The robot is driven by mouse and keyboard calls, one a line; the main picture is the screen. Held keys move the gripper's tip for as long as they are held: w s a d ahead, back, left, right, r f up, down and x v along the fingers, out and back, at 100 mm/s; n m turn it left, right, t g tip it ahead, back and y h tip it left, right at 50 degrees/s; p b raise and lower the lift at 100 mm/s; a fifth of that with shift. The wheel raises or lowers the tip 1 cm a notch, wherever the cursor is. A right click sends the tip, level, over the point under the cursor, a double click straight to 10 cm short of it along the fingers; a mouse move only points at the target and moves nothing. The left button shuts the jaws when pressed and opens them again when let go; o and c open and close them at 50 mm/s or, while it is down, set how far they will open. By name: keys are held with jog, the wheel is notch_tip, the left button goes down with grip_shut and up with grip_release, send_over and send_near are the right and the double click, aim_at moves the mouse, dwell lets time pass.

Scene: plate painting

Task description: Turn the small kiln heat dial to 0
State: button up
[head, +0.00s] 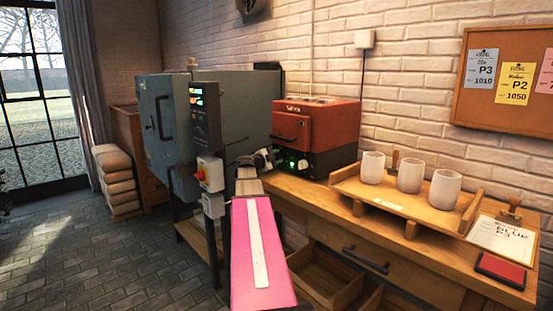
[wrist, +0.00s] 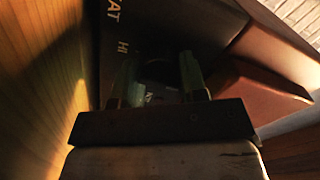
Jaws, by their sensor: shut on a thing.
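The small kiln (head: 318,125) is an orange-red box on a black base, standing on the wooden bench. My gripper (head: 272,157) is at the left part of the kiln's black front panel in the head view, partly hidden by my arm. In the wrist view my gripper (wrist: 158,75) has its two greenish fingers against the dark panel (wrist: 155,40), one on each side of a dark round dial (wrist: 160,70). It is shut on the dial. Pale letters "AT" and "HI" show on the panel. The dial's pointer and setting are too dark to read.
A tray (head: 390,204) with three white cups stands right of the kiln. A clipboard (head: 502,238) and a red pad (head: 501,271) lie farther right. A large grey-blue kiln (head: 163,125) with a control box stands left.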

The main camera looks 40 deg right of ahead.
dwell(0.3)
jog(key=o, duration=0.9)
jog(key=shift+a, duration=0.15)
jog(key=a, duration=0.7)
jog(key=s+a, duration=0.1)
jog(key=a, duration=0.2)
jog(key=shift+a, duration=0.3)
